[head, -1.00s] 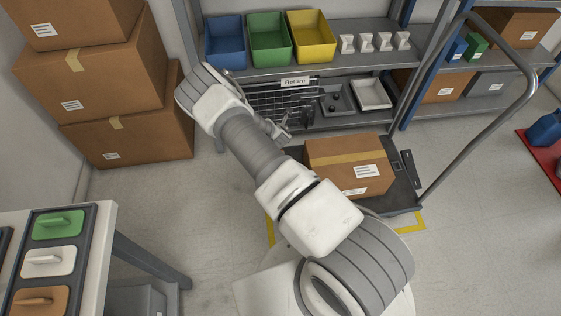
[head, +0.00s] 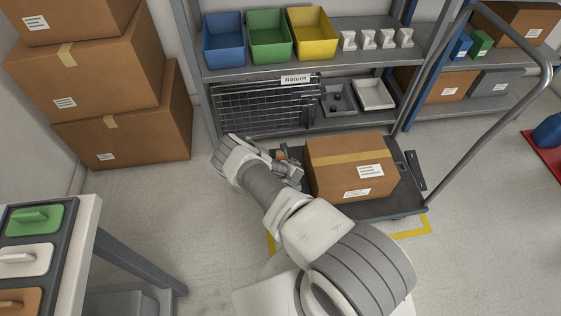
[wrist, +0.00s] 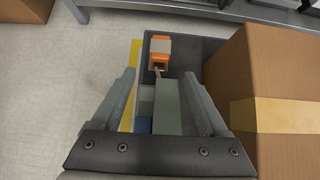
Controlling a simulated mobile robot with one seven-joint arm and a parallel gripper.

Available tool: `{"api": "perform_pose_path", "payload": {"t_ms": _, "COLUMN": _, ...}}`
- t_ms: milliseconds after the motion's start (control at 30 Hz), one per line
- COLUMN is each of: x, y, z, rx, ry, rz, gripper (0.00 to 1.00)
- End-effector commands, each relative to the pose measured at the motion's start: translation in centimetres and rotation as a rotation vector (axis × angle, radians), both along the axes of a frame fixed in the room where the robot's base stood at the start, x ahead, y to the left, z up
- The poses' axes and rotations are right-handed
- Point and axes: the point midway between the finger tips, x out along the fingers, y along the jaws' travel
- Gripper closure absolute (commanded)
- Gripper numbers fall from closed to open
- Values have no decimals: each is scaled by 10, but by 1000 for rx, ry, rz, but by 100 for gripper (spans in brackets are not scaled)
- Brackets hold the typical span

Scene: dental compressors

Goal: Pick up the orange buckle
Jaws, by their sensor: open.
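The orange buckle (wrist: 159,61) shows in the wrist view as a small orange piece with a pale grey-beige top. It lies on the dark deck of a cart (wrist: 207,46), left of a cardboard box. My gripper (wrist: 159,76) is open, its fingers on either side of the view, with the buckle ahead between and just beyond the fingertips. Nothing is seen gripped. A grey-green block (wrist: 168,108) shows between the fingers, nearer the camera. In the head view my gripper (head: 291,170) is low beside the box, and the buckle is mostly hidden there.
The cardboard box (head: 352,167) stands close to the right of my gripper on the cart. Behind is a shelf with blue, green and yellow bins (head: 312,34). The cart's handle (head: 487,130) rises at right.

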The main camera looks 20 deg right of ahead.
Motion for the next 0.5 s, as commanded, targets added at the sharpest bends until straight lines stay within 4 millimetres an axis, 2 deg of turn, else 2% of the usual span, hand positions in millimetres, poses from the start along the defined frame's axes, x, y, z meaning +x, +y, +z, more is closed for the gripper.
{"api": "perform_pose_path", "payload": {"t_ms": 33, "x": 7, "y": -2, "z": -11, "rx": 2, "ry": -3, "rz": -1, "gripper": 22}}
{"api": "perform_pose_path", "payload": {"t_ms": 233, "x": 28, "y": -6, "z": -32, "rx": 3, "ry": -2, "rz": -3, "gripper": 22}}
{"api": "perform_pose_path", "payload": {"t_ms": 500, "x": 41, "y": -8, "z": -42, "rx": 1, "ry": -1, "rz": -1, "gripper": 22}}
